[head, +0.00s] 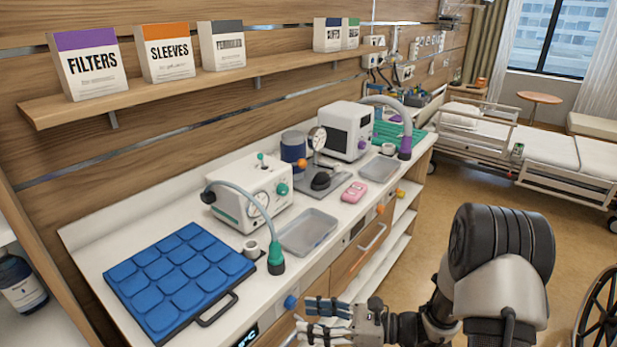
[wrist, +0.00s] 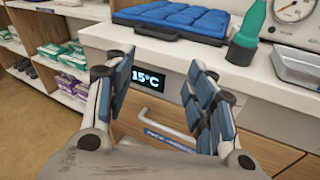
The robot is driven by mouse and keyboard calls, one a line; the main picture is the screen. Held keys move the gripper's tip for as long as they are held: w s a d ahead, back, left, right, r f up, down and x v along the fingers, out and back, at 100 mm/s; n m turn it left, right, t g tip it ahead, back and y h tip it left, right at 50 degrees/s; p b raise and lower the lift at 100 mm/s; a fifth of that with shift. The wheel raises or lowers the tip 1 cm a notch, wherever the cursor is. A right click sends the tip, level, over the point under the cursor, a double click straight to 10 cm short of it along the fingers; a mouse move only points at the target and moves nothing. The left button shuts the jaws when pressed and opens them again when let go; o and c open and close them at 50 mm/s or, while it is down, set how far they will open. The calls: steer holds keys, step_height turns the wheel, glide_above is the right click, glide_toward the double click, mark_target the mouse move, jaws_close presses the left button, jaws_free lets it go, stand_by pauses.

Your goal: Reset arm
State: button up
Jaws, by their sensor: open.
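My gripper (head: 322,322) is low in front of the counter in the head view, beside the drawer fronts. Its blue-padded fingers stand apart in the wrist view (wrist: 160,105), with nothing between them. A temperature display reading 15°C (wrist: 148,78) and a drawer handle (wrist: 165,125) show beyond the fingers. In the head view my arm reaches in from the lower right. The gripper is apart from the things on the counter.
The counter (head: 90,235) holds a blue padded mat (head: 180,278), a white gauge machine (head: 248,195), a clear tray (head: 305,232) and a pink device (head: 354,192). A shelf (head: 230,80) carries boxes. Open floor (head: 480,185) lies right, with a bed (head: 545,150) and a wheel (head: 600,315).

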steer(key=s+r+n+g+h, duration=0.65)
steer(key=s+r+n, duration=0.45)
steer(key=s+n, duration=0.3)
steer(key=s+d+r+n+t+h, duration=0.3)
steer(key=s+d+n+h, duration=0.1)
steer(key=d+h, duration=0.1)
steer(key=s+d+r+n+t+h, duration=0.3)
steer(key=s+d+n+t+h, duration=0.1)
steer(key=d, duration=0.3)
steer(key=shift+d+r+n+h, duration=0.25)
steer(key=shift+d+n+h, duration=0.05)
steer(key=shift+d+h, duration=0.15)
steer(key=shift+s, duration=0.1)
steer(key=shift+c, duration=0.2)
